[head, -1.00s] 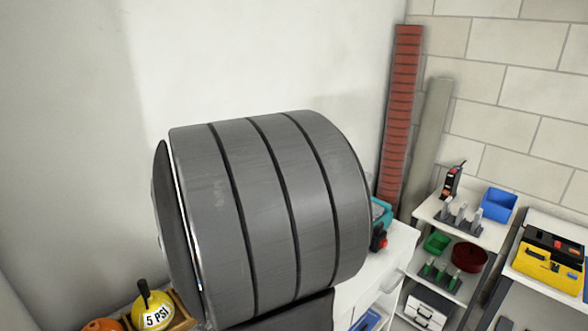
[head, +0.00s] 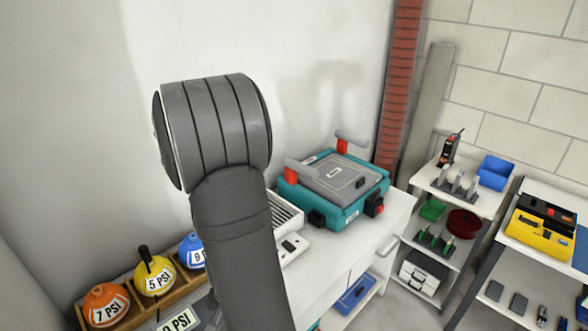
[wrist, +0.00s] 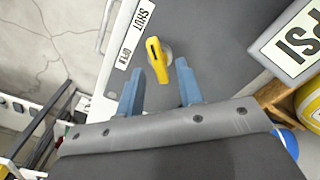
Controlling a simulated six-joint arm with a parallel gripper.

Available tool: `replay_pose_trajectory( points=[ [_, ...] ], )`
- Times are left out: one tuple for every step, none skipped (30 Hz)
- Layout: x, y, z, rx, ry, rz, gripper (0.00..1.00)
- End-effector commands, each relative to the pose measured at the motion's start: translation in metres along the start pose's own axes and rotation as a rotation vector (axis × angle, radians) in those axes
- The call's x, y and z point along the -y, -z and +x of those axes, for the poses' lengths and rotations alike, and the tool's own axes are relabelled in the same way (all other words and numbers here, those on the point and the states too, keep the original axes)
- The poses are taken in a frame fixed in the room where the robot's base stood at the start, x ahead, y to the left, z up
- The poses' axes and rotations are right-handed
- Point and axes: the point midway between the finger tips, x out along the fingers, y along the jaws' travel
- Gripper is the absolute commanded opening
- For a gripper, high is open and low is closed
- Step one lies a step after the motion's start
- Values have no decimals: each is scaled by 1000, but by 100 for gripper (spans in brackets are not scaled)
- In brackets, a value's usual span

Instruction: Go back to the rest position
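My gripper (wrist: 160,88) shows in the wrist view with its two blue fingers spread apart and nothing between them. Beyond the fingertips is a yellow knob (wrist: 157,60) on a grey panel with labels reading SHUT and OPEN. I cannot tell the exact gap between the fingers and the knob. In the head view my dark grey arm stands in the middle and hides part of the white bench (head: 335,262). The gripper itself is not visible in the head view.
A teal case (head: 335,190) sits on the bench, right of my arm. Shelves with a blue bin (head: 496,172) and a yellow toolbox (head: 545,238) are at right.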

Motion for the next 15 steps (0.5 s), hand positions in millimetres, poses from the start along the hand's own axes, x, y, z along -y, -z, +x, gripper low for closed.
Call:
replay_pose_trajectory(
  points=[
    [0, 0, 2, 1, 0, 0, 34],
    [0, 0, 3, 0, 0, 0, 34],
    [0, 0, 4, 0, 0, 0, 34],
    [0, 0, 4, -1, 0, 0, 34],
    [0, 0, 5, -1, 0, 0, 34],
    [0, 0, 5, -1, 0, 0, 34],
    [0, 0, 5, -1, 0, 0, 34],
    [0, 0, 5, -1, 0, 0, 34],
    [0, 0, 5, -1, 0, 0, 34],
    [0, 0, 5, -1, 0, 0, 34],
    [0, 0, 5, -1, 0, 0, 34],
    [0, 0, 5, -1, 0, 0, 34],
    [0, 0, 5, -1, 0, 0, 34],
    [0, 0, 5, -1, 0, 0, 34],
    [0, 0, 4, -1, 1, 0, 34]
  ],
)
